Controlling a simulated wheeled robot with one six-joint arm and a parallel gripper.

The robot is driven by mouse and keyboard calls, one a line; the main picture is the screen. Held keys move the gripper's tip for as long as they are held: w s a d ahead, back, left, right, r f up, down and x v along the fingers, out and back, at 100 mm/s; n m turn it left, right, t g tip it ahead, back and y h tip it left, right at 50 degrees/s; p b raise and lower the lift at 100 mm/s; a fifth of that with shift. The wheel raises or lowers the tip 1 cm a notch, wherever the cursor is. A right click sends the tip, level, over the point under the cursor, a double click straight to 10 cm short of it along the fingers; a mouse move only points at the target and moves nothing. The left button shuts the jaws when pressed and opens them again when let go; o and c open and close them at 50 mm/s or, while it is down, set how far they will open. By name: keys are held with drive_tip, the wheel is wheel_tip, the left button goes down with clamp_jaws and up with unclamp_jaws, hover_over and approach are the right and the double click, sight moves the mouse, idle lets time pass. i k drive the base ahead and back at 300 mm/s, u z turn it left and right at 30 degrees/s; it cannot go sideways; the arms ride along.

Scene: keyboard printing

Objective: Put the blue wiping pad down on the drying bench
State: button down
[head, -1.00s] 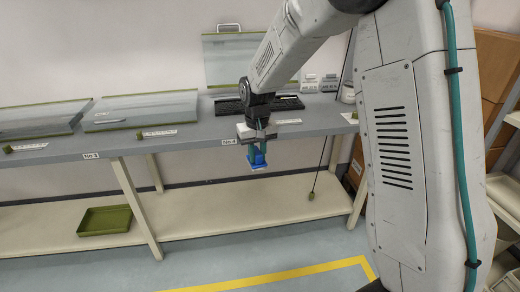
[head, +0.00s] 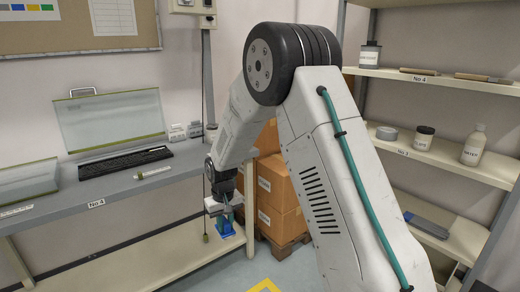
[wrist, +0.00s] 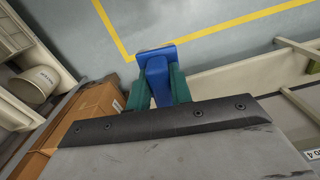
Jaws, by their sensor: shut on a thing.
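The blue wiping pad (head: 225,226) hangs from my gripper (head: 224,207) in the head view, over the gap between the grey bench and the boxes. In the wrist view the pad (wrist: 156,66) sits between the two green fingers of my gripper (wrist: 157,88), which are shut on its blue handle. Grey and yellow-lined floor lies beyond it. The grey bench (head: 80,196), labelled No.4 on its edge, stands to the left of my gripper. I cannot tell from its labels whether it is the drying bench.
A black keyboard (head: 125,161) lies on the bench below a raised clear lid (head: 112,120). Cardboard boxes (head: 280,195) are stacked right of my gripper. Shelves (head: 440,150) with jars and bottles stand at the right. A pale lower shelf (head: 175,255) runs under the bench.

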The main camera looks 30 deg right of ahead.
sight(202, 150)
drive_tip(key=z, duration=0.25)
drive_tip(key=k, duration=0.5)
drive_tip(key=u, duration=0.9)
drive_tip(key=i, duration=1.1)
drive_tip(key=z, duration=0.4)
drive_tip(key=i, duration=0.55)
drive_tip(key=z, duration=0.7)
